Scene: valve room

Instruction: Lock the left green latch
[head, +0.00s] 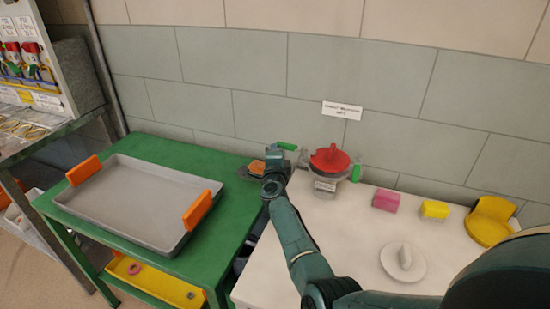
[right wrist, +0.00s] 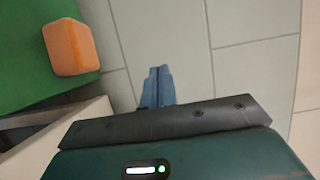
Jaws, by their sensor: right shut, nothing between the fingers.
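A pot-like device with a red lid (head: 330,158) stands at the back of the white table. Its left green latch (head: 287,146) shows as a small green bar at its upper left. The right green latch (head: 356,173) is at its right side. My right gripper (head: 273,160) is at the left of the device, just beside the left latch in the picture; I cannot tell whether they touch. In the right wrist view its fingers (right wrist: 157,88) are together and empty, against wall tiles. No latch shows there. My left gripper is not in view.
An orange block (right wrist: 70,47) is near my right gripper on the green surface. A grey tray (head: 110,205) with orange handles fills the green table at left. Pink (head: 386,200) and yellow blocks (head: 434,209), a white knobbed disc (head: 403,264) and a yellow holder (head: 490,222) stand at right.

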